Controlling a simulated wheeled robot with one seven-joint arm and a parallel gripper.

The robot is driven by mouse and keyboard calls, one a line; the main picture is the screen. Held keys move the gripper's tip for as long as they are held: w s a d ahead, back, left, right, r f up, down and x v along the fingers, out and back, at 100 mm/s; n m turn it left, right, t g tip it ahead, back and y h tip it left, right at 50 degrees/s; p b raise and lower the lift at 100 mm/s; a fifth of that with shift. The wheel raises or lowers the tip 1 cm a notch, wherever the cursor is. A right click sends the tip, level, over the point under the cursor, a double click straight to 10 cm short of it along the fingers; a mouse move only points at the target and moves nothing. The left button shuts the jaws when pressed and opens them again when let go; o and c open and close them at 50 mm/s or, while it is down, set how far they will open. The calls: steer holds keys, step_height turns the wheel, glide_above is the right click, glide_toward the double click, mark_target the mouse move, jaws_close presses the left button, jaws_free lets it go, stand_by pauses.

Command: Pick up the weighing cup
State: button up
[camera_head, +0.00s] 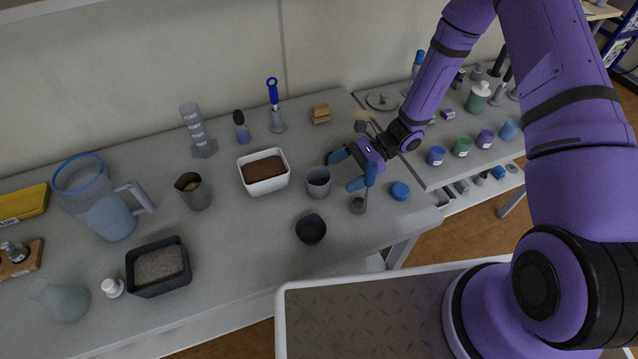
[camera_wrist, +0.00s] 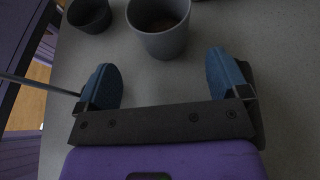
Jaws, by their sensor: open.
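A grey cup (camera_head: 318,190), which I take to be the weighing cup, stands upright on the bench. In the wrist view the grey cup (camera_wrist: 160,42) is just beyond the fingertips, centred between them, with something brownish inside. My gripper (camera_head: 347,171) comes in from the right at a low height. Its blue fingers (camera_wrist: 164,75) are spread apart with nothing between them. A small black cup (camera_head: 311,230) stands in front of the grey one; it shows at the upper left of the wrist view (camera_wrist: 88,14).
A blue lid (camera_head: 400,190) lies to the right. A white tub of soil (camera_head: 278,184) and a metal beaker (camera_head: 196,195) stand left of the cup.

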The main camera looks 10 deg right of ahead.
mark_target(329, 178)
steer(key=x, duration=0.5)
steer(key=shift+w+a+r, duration=0.15)
steer(key=shift+a+r, duration=0.1)
steer(key=shift+a, duration=0.1)
steer(key=shift+s+a+f, duration=0.2)
steer(key=shift+a+f, duration=0.1)
steer(key=shift+a, duration=0.3)
steer(key=c, duration=0.9)
